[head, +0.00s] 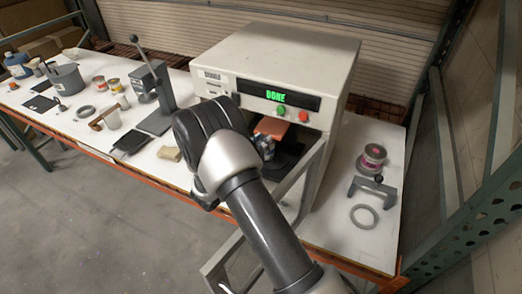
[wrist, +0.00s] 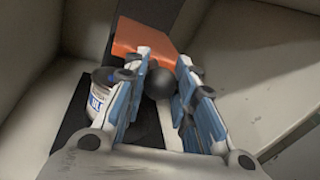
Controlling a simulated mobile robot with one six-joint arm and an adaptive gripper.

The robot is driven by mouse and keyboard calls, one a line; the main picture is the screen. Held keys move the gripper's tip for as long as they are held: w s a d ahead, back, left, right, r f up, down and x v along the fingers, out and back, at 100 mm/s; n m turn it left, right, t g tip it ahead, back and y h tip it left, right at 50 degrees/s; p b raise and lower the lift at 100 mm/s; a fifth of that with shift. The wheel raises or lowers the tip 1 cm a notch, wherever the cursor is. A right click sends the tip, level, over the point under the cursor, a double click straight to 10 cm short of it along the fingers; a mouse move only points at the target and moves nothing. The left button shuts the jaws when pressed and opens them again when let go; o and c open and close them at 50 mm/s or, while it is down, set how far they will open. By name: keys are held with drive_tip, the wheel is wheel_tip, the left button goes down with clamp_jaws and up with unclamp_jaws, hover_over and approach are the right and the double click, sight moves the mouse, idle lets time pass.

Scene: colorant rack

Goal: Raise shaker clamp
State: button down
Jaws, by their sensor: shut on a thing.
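The shaker (head: 225,52) is a large cream box with a lit green "DONE" display (head: 276,96) and an open front bay. Its clamp (head: 273,129) shows an orange block inside the bay, seen closer in the wrist view (wrist: 142,36). A round black knob (wrist: 160,83) is in front of the orange block. My gripper (head: 265,147) reaches into the bay, and its fingers (wrist: 164,62) are shut on the knob from both sides. A labelled can (wrist: 100,95) stands on a dark base beside the left finger. My fingers hide part of it and how closely the clamp meets it.
The bay walls (wrist: 275,70) are close around my gripper. The shaker's pale door frame (head: 307,178) stands open in front of the bay. A green button (head: 281,112) and a red button (head: 303,116) are above it.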

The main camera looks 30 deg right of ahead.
drive_tip(key=shift+w+r, duration=0.15)
drive_tip(key=shift+r, duration=0.6)
drive_tip(key=c, duration=1.8)
unclamp_jaws()
drive_tip(key=o, duration=0.3)
drive_tip(key=shift+o, duration=1)
drive_tip(key=shift+f, duration=0.15)
drive_tip(key=shift+s, duration=0.2)
drive_tip(key=v, duration=1.2)
drive_tip(key=shift+w, duration=0.1)
